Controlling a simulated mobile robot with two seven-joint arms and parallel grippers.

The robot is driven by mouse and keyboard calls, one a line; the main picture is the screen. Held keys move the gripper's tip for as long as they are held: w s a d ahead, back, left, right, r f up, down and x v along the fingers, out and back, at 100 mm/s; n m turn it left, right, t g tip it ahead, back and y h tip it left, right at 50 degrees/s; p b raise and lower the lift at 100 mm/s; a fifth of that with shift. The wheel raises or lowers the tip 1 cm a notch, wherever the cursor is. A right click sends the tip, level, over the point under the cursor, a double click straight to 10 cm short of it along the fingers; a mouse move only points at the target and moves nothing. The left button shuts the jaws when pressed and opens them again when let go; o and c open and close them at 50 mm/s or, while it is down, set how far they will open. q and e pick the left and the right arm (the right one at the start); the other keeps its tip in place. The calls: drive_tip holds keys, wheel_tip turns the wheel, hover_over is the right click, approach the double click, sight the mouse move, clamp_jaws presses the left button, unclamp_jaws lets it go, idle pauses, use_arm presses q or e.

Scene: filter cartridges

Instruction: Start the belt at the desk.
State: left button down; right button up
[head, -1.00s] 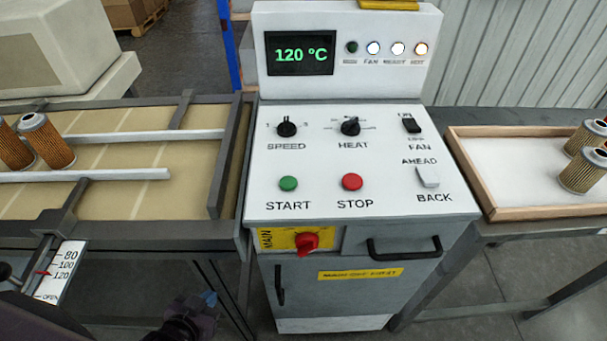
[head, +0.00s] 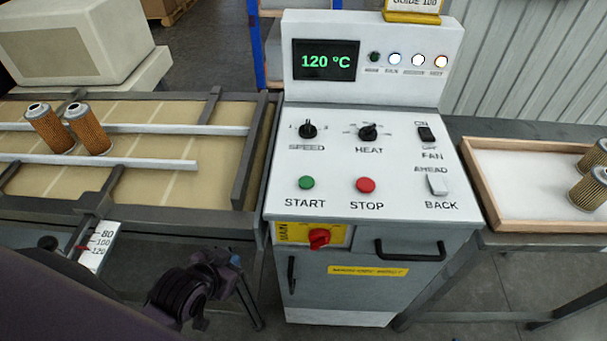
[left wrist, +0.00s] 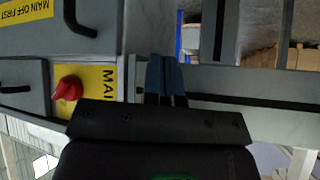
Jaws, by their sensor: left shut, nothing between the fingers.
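The control desk (head: 335,205) stands in the middle of the head view. Its green START button (head: 306,183) is left of the red STOP button (head: 366,185). The SPEED knob (head: 307,130), HEAT knob (head: 368,132), FAN switch (head: 426,133) and AHEAD/BACK switch (head: 438,184) are also on top. A red MAIN switch (head: 319,238) is on the front; it also shows in the left wrist view (left wrist: 68,90). The belt (head: 150,187) is at the left. My left gripper (head: 235,262), with blue fingertips, is shut and empty, low and left of the desk front. My right gripper is out of view.
Two filter cartridges (head: 88,128) stand on the belt between white guide rails (head: 110,163). The display (head: 326,60) reads 120 °C, with a dark lamp and several lit ones beside it. A wooden-rimmed tray (head: 483,185) with cartridges is at the right. A handle (head: 407,254) juts from the desk front.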

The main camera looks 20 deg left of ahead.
use_arm(q)
drive_tip(key=w+d+r+m+g+h+p, duration=0.1)
drive_tip(key=w+d+r+m+h, duration=0.1)
drive_tip(key=w+d+r+m, duration=0.1)
drive_tip(key=w+d+r+m+g+h+p, duration=0.2)
drive_tip(key=d+r+m, duration=0.3)
drive_tip(key=r, duration=0.5)
drive_tip(key=w+d+r+m+g+h+p, duration=0.1)
drive_tip(key=w+d+r+m+h, duration=0.2)
drive_tip(key=r+m, duration=0.4)
drive_tip(key=shift+w+d+m+p, duration=0.4)
drive_tip(key=shift+w+d+m, duration=0.1)
drive_tip(key=shift+w+d, duration=0.4)
drive_tip(key=w+a+r+m+g+h, duration=0.1)
drive_tip(key=w+r+m, duration=0.3)
drive_tip(key=w+r, duration=0.2)
drive_tip(key=shift+a+r+m+g, duration=0.15)
drive_tip(key=shift+a+m+g, duration=0.15)
